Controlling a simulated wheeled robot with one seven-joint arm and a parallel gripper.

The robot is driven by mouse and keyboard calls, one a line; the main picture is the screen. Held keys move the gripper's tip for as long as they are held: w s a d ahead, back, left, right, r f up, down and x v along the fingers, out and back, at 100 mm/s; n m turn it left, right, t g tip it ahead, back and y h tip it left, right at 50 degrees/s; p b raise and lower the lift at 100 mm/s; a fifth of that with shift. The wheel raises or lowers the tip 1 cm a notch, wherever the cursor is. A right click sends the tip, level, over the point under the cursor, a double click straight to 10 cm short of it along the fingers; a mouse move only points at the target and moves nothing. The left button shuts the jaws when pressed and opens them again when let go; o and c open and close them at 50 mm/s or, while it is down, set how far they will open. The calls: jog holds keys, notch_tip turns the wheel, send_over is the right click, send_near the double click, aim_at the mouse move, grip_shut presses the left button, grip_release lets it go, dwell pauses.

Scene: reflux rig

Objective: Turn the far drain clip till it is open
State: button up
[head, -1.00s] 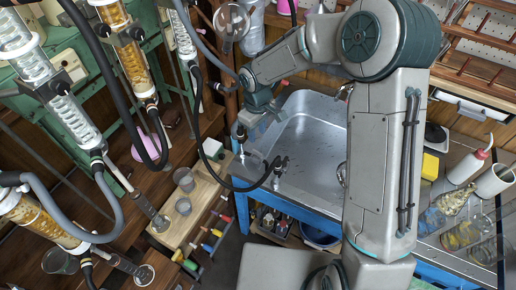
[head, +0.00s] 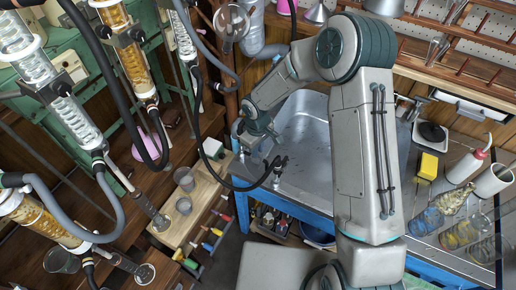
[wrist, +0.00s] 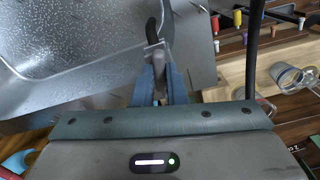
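A dark tap-like fitting (head: 277,166) with a black hose on it stands at the sink's front left rim in the head view. It may be the far drain clip; I cannot be sure. My gripper (head: 262,147) is just up and left of it, over the sink corner. In the wrist view the two blue fingers of my gripper (wrist: 160,82) stand close together with a narrow gap. A black curved piece (wrist: 152,32) with a grey lower part shows at the fingertips. I cannot tell whether the fingers touch or grip it.
The metal sink (head: 305,125) lies behind the fitting. The black hose (head: 228,186) loops left from it. Left are a wooden board with beakers (head: 184,205) and glass columns with hoses (head: 130,60). A yellow sponge (head: 428,166) and bottles stand right.

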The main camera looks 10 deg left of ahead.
grip_shut()
jog(key=shift+n, duration=1.6)
jog(key=o, duration=0.7)
grip_release()
notch_tip(320, 180, up, 14)
jog(key=shift+f+b, duration=0.1)
jog(key=shift+b, duration=0.4)
